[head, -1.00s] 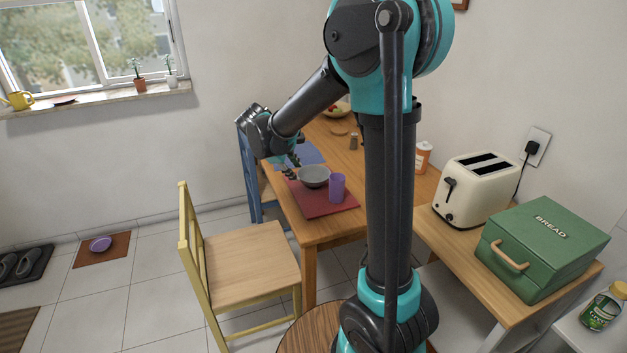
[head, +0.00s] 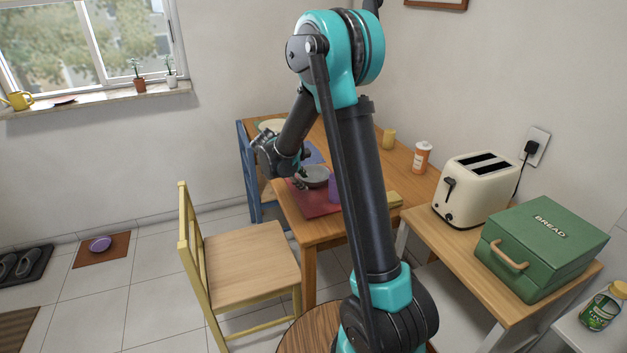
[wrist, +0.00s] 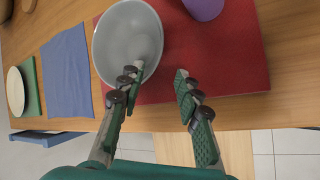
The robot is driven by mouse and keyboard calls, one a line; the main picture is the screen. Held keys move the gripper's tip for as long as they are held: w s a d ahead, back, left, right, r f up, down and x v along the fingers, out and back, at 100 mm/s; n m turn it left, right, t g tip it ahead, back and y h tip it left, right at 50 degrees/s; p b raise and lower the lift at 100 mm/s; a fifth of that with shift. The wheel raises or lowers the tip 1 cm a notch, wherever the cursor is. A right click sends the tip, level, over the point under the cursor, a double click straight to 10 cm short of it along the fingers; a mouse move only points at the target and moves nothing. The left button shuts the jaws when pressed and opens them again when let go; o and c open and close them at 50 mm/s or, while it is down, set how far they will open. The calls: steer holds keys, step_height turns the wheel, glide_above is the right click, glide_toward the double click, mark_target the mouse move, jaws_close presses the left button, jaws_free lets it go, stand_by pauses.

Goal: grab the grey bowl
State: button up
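The grey bowl (head: 316,174) stands upright on the red mat (head: 308,205) on the wooden table. In the wrist view the bowl (wrist: 112,45) is at the upper left, and it looks empty. My gripper (wrist: 157,76) is open with nothing between its fingers. Its left finger overlaps the near right part of the bowl, and its right finger is outside the rim over the red mat (wrist: 240,60). I cannot tell whether the left fingertip is below the rim. In the head view my gripper (head: 300,182) is at the bowl's left side.
A purple cup (wrist: 203,6) stands right of the bowl; my arm partly hides it in the head view. A blue napkin (wrist: 68,68) and a plate (wrist: 15,90) lie to the left. A yellow chair (head: 250,258) and a blue chair (head: 251,170) stand at the table.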

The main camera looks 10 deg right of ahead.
mark_target(311, 183)
steer(key=shift+d+r+x, duration=0.1)
steer(key=shift+d+x, duration=0.1)
steer(key=shift+x, duration=0.7)
steer(key=shift+d+r+x, duration=0.1)
steer(key=shift+d+x, duration=0.05)
steer(key=shift+x, duration=0.7)
steer(key=shift+d+r+x, duration=0.1)
steer(key=shift+d+x, duration=0.1)
steer(key=shift+x, duration=0.7)
steer(key=shift+c, duration=0.3)
jaws_close()
